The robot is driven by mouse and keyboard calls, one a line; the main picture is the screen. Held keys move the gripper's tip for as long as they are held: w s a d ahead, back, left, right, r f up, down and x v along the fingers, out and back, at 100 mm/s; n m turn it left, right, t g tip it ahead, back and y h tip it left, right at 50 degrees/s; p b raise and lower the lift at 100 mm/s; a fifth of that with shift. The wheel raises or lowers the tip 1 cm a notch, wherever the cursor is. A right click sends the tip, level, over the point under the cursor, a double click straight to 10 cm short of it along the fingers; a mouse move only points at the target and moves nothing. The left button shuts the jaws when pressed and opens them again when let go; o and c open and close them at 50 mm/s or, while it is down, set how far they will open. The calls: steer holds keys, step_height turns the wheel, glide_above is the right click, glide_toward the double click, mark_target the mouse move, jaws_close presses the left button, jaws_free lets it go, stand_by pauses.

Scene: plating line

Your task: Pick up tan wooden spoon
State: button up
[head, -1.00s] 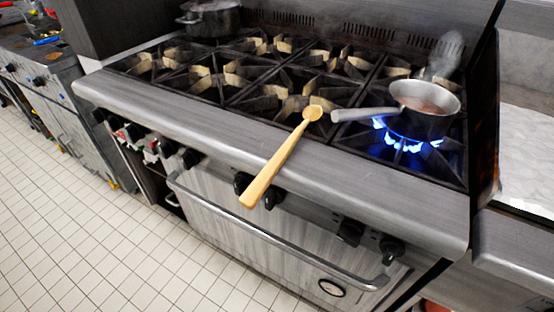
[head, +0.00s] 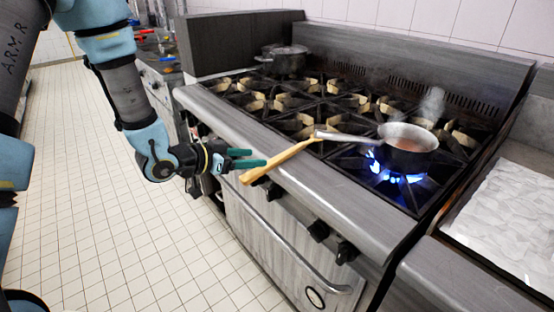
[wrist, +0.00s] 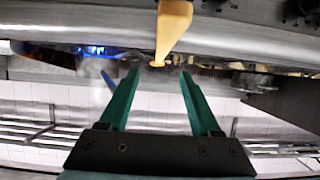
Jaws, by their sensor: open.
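The tan wooden spoon (head: 282,161) lies across the front edge of the stove, its handle sticking out over the front and its bowl end toward the burners. It also shows in the wrist view (wrist: 173,28), at the top centre beyond the fingertips. My gripper (head: 266,158) is open, with green fingers pointing at the handle from the left in the head view. In the wrist view the fingers (wrist: 158,76) are apart with nothing between them. I cannot tell whether a finger touches the handle.
A saucepan (head: 408,146) steams over a lit blue flame (head: 393,177), its handle reaching left close to the spoon's bowl end. A dark pot (head: 284,62) stands at the back left of the stove (head: 300,190). The tiled floor (head: 110,230) in front is clear.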

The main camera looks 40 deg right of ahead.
mark_target(277, 158)
steer(key=p+x, duration=0.1)
steer(key=x, duration=0.3)
steer(key=p+x, duration=0.3)
steer(key=x, duration=0.1)
steer(key=shift+w+d+f, duration=0.15)
steer(key=shift+d+f, duration=0.4)
steer(key=shift+d, duration=0.05)
jaws_close()
